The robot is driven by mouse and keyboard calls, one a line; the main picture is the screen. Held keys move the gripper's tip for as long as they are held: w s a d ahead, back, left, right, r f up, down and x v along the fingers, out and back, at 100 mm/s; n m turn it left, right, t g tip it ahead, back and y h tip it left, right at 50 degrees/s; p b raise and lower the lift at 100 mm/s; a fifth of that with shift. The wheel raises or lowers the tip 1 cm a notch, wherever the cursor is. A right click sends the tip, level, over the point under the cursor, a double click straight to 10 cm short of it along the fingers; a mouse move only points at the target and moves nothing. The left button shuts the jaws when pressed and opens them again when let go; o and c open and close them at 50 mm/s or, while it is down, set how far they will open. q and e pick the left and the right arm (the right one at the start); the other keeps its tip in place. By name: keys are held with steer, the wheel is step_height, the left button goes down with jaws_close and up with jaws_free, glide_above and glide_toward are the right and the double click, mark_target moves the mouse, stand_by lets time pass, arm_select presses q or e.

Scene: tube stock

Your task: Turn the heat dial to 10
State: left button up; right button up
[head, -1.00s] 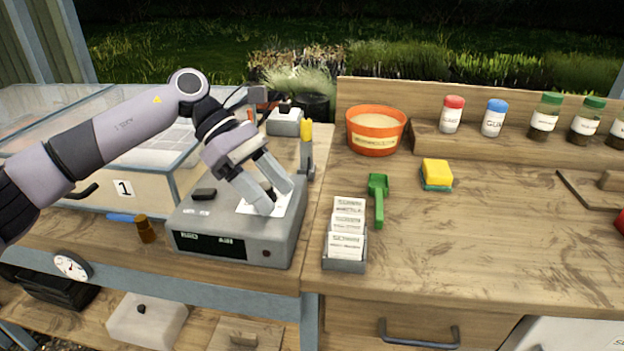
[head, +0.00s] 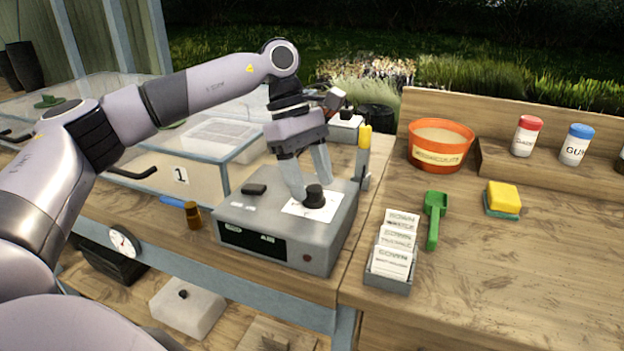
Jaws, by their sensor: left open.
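The heat dial (head: 314,197) is a black knob on a white printed scale (head: 300,208) on top of the grey control box (head: 295,240). The scale's numbers are too small to read. My left gripper (head: 312,190) is open and points down at the dial from above and behind. One finger comes down just left of the dial and the other is behind it. I cannot tell whether the fingers touch the dial. My right gripper is not in view.
A black switch (head: 254,189) sits on the box's left. A seed packet tray (head: 388,280) and green scoop (head: 434,218) lie to the right.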

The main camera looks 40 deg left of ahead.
arm_select(q)
steer(key=shift+d+f, duration=0.15)
steer(key=shift+f, duration=0.15)
steer(key=c, duration=1)
steer(key=shift+c, duration=0.2)
